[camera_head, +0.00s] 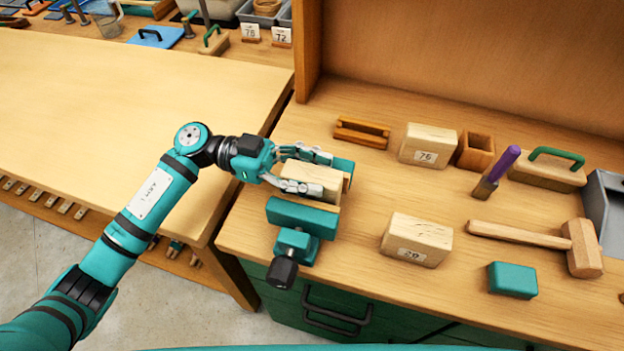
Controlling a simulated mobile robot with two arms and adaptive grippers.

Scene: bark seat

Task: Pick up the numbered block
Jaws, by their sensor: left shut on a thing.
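My left gripper (308,170) comes in from the left over the bench and is shut on a light wooden block (311,178). The block is at the teal vise (303,215), between its jaws; I cannot tell whether it touches them. No number shows on the held block. Two other wooden blocks stand on the bench with number labels: one labelled 76 (428,146) at the back and one labelled 20 (416,240) nearer the front. My right gripper is not in view.
A wooden mallet (545,240), a teal block (512,280), a purple-handled chisel (497,172) and a green-handled wooden float (548,168) lie to the right. A wooden cup (475,152) and a small wooden rack (361,132) stand behind. The left table (110,100) is largely clear.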

